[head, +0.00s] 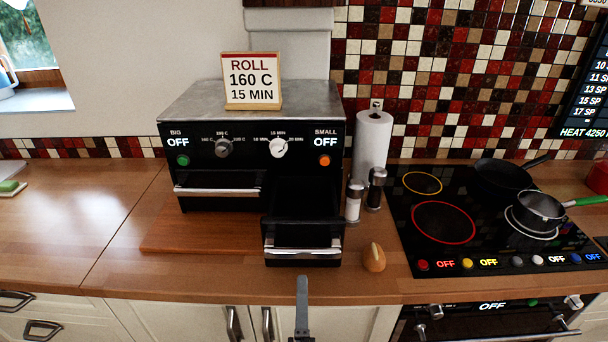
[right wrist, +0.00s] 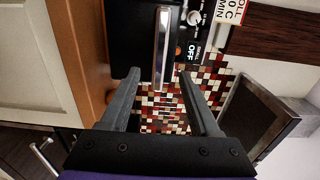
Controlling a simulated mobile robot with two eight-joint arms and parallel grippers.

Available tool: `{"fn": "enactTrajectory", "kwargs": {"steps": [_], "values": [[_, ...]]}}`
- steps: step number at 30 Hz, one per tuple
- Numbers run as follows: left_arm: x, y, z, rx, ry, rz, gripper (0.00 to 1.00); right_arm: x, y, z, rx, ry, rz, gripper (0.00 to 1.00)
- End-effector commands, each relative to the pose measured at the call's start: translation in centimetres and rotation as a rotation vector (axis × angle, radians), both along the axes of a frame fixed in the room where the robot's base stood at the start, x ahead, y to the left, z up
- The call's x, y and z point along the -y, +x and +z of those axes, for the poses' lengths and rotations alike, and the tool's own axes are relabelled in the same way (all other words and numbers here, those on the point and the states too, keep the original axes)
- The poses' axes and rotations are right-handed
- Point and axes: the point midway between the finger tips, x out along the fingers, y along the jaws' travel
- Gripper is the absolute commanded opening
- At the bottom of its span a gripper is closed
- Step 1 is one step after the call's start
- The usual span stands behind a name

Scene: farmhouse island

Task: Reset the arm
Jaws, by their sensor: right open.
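My right gripper (head: 302,282) is in front of the counter edge, just below and nearer than the small oven's pulled-out drawer (head: 302,232). In the right wrist view its two fingers (right wrist: 157,75) are spread with nothing held. The drawer's silver handle (right wrist: 162,45) shows between and beyond the fingertips; it also shows in the head view (head: 302,251). I cannot tell the exact gap, but the gripper looks apart from it. My left gripper is not in view.
The black double oven (head: 222,150) bears a sign (head: 252,80); both displays read OFF. The hob (head: 470,215) with pans is at right. The left counter (head: 75,225) is mostly clear.

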Motion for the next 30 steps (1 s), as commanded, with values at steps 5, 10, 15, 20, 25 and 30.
{"fn": "enactTrajectory", "kwargs": {"steps": [5,10,15,20,25,30], "values": [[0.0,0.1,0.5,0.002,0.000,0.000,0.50,-0.2,0.9,1.5,0.049,-0.085,0.068,0.62],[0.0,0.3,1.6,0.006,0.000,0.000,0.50,-0.9,2.1,2.8,0.112,-0.392,0.273,0.62],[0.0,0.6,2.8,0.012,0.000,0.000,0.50,0.5,1.8,-1.1,0.003,-0.799,0.498,0.62],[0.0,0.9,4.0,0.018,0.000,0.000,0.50,6.3,-0.5,-7.6,-0.286,-1.140,0.677,0.62],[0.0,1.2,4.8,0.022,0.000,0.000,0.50,13.9,-4.8,-12.3,-0.640,-1.336,0.796,0.62],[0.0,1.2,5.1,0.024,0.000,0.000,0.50,17.7,-7.6,-13.8,-0.828,-1.389,0.846,0.62]]}}
